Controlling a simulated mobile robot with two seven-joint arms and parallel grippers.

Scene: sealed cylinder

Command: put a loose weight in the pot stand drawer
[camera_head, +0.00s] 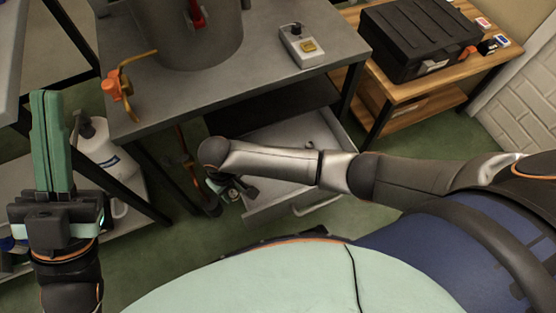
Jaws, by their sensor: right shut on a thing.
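The pot stand is a grey metal table (245,100) with a large grey pot (200,35) on top. Its drawer (262,207) is pulled out below the top, and its handle (318,205) faces me. A small dark item (310,144) lies toward the back of the drawer; I cannot tell what it is. My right gripper (236,192) points down at the drawer's left side, partly hidden by its own wrist. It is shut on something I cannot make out. My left gripper (50,140) points up at the far left, its green fingers together and empty.
An orange valve (118,86) sits at the table's left edge. A small white device (302,46) is on its right. A white jug (105,150) stands on a lower shelf at left. A black case (420,38) rests on a wooden bench (408,92) at right.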

